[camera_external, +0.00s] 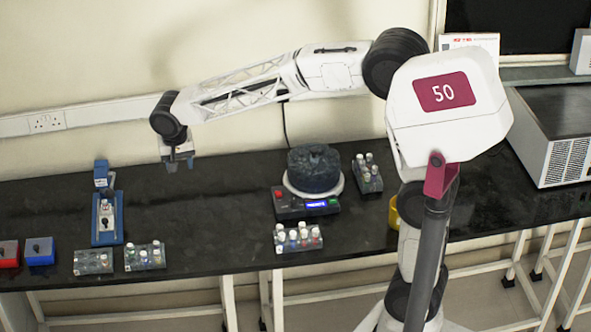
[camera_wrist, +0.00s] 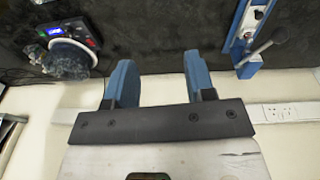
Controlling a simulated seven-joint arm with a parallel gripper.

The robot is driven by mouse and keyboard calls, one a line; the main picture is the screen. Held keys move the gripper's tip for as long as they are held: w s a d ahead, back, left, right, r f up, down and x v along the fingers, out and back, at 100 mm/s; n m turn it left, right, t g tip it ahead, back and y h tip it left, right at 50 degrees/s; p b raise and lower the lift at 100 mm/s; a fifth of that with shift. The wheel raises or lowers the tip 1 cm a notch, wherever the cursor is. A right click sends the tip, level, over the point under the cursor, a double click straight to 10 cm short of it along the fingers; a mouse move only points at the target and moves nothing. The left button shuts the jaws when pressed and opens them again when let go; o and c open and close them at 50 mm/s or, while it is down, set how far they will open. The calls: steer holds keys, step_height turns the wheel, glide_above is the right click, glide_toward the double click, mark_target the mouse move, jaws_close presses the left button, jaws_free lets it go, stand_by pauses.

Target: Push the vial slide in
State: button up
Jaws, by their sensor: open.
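The blue vial slide device (camera_external: 107,219) stands on the black bench at the left in the external view, with a tall blue part (camera_external: 101,172) at its back. In the wrist view the device (camera_wrist: 246,40) is at the upper right, with a grey lever sticking out and a light strip along it. I cannot tell how far in the slide sits. My gripper (camera_external: 178,165) is above the bench, to the right of the device and apart from it. Its two blue fingers (camera_wrist: 157,75) are spread, with nothing between them.
A dark round machine (camera_external: 314,170) on a base with a lit display stands mid-bench. Red (camera_external: 9,254) and blue (camera_external: 40,251) boxes are far left. The bench beneath my gripper is clear.

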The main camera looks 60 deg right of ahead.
steer(key=w+a+f+m+h, duration=0.1)
steer(key=w+a+f+m, duration=0.4)
steer(key=w+a+f, duration=1.1)
steer(key=m+h, duration=0.2)
steer(key=m, duration=0.3)
glide_toward(109, 218)
steer(key=f, duration=0.1)
steer(key=shift+w+d+g, duration=0.1)
steer(key=shift+w+g, duration=0.15)
steer(key=shift+g, duration=0.15)
steer(key=shift+f, duration=0.25)
steer(key=shift+x, duration=3.8)
steer(key=shift+d, duration=0.1)
steer(key=shift+c, duration=0.5)
jaws_close()
